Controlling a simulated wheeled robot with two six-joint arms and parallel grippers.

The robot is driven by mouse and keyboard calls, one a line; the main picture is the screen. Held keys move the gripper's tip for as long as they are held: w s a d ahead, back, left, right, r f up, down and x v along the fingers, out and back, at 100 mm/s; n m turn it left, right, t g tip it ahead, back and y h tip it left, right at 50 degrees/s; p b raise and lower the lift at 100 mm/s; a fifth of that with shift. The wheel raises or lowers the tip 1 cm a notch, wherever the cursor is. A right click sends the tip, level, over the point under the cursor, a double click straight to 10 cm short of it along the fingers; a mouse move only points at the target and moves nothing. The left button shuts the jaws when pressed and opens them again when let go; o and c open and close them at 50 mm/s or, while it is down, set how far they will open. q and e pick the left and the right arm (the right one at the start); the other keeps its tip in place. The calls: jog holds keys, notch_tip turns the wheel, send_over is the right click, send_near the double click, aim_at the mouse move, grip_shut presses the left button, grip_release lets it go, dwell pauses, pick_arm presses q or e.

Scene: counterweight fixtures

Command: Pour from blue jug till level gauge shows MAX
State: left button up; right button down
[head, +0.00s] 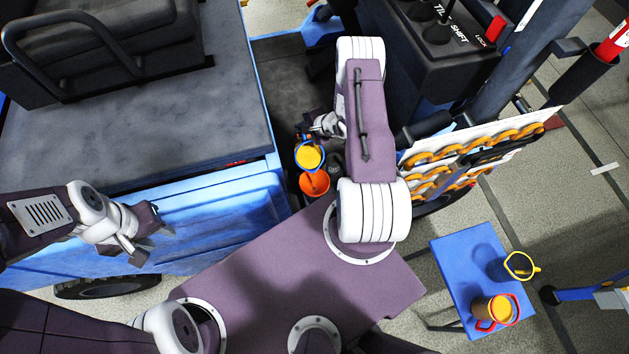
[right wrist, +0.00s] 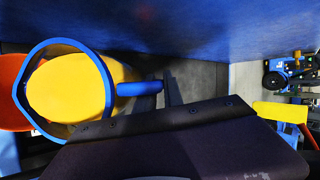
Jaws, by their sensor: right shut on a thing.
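The blue jug (head: 299,161) with yellow contents hangs in my right gripper (head: 325,128), just behind an orange funnel-like opening (head: 314,184) in the head view. My right gripper is shut on the jug's handle. The right wrist view shows the jug's blue rim (right wrist: 62,44), its yellow inside and its blue handle (right wrist: 138,88). The orange opening (right wrist: 10,95) is partly hidden behind the jug there. I see no clear stream, and the exact tilt is hard to tell. My left gripper (head: 146,236) is empty, its fingers apart, beside the blue vehicle side. I cannot make out the level gauge.
A blue stand (head: 455,262) at lower right holds a yellow-rimmed jug (head: 520,265) and a red-rimmed jug (head: 493,309). A white board with orange rings (head: 480,150) stands right of my right arm. The vehicle's blue body (head: 200,205) and black control box (head: 440,60) flank the jug.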

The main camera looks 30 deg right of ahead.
jog(key=shift+s+r+t, duration=0.1)
jog(key=shift+s+t, duration=0.05)
jog(key=shift+t, duration=0.15)
dwell(0.4)
jog(key=shift+s+a+r+n+t+h+b, duration=0.15)
jog(key=shift+s+n+t+h+b, duration=0.2)
jog(key=shift+t+b, duration=0.45)
dwell(1.7)
jog(key=shift+s+a+r+t, duration=0.1)
jog(key=shift+s+r+t, duration=0.45)
jog(key=shift+r+t, duration=0.3)
dwell(2.4)
jog(key=shift+s+a+n+t+b, duration=0.1)
jog(key=shift+s+n+t+b, duration=0.2)
jog(key=shift+b, duration=0.55)
dwell(0.7)
